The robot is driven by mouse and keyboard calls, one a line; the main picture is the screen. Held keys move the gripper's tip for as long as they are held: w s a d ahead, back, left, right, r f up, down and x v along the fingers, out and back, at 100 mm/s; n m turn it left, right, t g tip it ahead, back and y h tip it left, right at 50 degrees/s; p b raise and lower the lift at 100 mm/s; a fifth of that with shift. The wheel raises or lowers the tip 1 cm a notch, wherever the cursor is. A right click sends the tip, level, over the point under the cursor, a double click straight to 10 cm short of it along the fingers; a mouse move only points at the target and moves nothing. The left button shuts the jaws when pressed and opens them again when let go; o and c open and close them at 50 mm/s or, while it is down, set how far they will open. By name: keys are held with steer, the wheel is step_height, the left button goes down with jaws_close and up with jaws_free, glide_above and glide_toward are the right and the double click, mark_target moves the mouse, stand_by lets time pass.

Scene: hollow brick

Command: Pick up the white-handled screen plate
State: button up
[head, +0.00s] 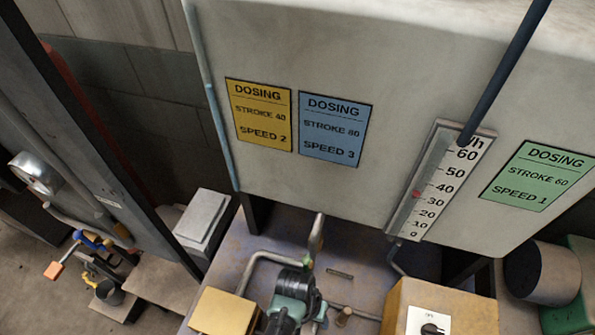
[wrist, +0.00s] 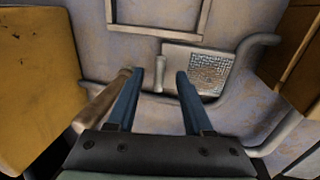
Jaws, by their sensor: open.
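The screen plate (wrist: 208,70) shows in the wrist view as a pale-edged panel of grey mesh, ahead of my right finger. A short white handle (wrist: 159,76) stands at its left, in line with the space between my fingertips. I cannot tell whether the handle is between the fingers or just beyond them. My gripper (wrist: 158,74) has its two blue fingers apart, with nothing held. Part of the plate's lower edge is hidden by the right finger. In the head view I cannot make out the plate clearly.
A bent pipe (wrist: 258,42) curves close to the plate's right side. A pale rod (wrist: 102,100) lies close to my left finger. Yellow boxes (wrist: 38,80) stand at both sides. A large tank (head: 390,55) with signs and a gauge overhangs the bench.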

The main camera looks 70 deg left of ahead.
steer(key=shift+d+f, duration=0.1)
steer(key=shift+f, duration=0.5)
steer(key=shift+w, duration=0.1)
steer(key=shift+c, duration=0.2)
jaws_close()
stand_by(0.8)
